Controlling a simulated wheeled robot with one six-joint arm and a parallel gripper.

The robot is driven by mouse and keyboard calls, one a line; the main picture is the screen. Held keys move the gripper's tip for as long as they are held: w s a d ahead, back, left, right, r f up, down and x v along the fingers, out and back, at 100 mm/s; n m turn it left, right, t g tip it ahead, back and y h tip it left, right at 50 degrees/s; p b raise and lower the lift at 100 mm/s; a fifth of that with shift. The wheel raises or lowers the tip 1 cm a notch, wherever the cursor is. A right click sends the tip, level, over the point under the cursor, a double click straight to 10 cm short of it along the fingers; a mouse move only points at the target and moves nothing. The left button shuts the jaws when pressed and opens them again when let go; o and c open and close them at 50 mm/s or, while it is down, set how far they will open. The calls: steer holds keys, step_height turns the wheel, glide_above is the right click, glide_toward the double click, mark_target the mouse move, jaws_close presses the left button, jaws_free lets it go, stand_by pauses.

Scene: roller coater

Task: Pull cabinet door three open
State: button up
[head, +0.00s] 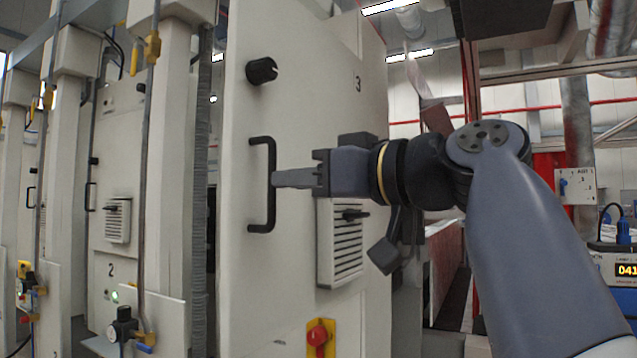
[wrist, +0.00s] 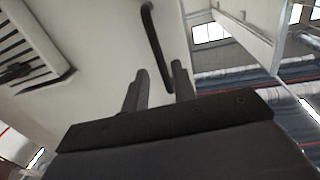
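Cabinet door three (head: 300,130) is a tall off-white panel marked "3" in the head view. Its black bar handle (head: 263,185) stands upright near the door's left edge. A black knob (head: 262,71) sits above the handle. My gripper (head: 276,179) points left, with its fingertips at the middle of the handle. In the wrist view the two fingers of my gripper (wrist: 160,82) are apart, and the handle (wrist: 154,40) shows between and beyond them. I cannot tell whether the fingers touch it, or whether the door is fully closed.
A louvred vent (head: 340,243) and a red-and-yellow switch (head: 320,338) are on the door below my gripper. Cabinet two (head: 122,170) stands to the left, past a post with pipes (head: 150,180). A display unit (head: 620,268) is at the far right.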

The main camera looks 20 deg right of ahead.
steer(key=shift+b+v, duration=0.4)
steer(key=shift+v, duration=2.55)
steer(key=shift+w+a, duration=0.1)
steer(key=shift+a, duration=0.05)
steer(key=shift+p+x, duration=1.05)
steer(key=shift+x, duration=4.2)
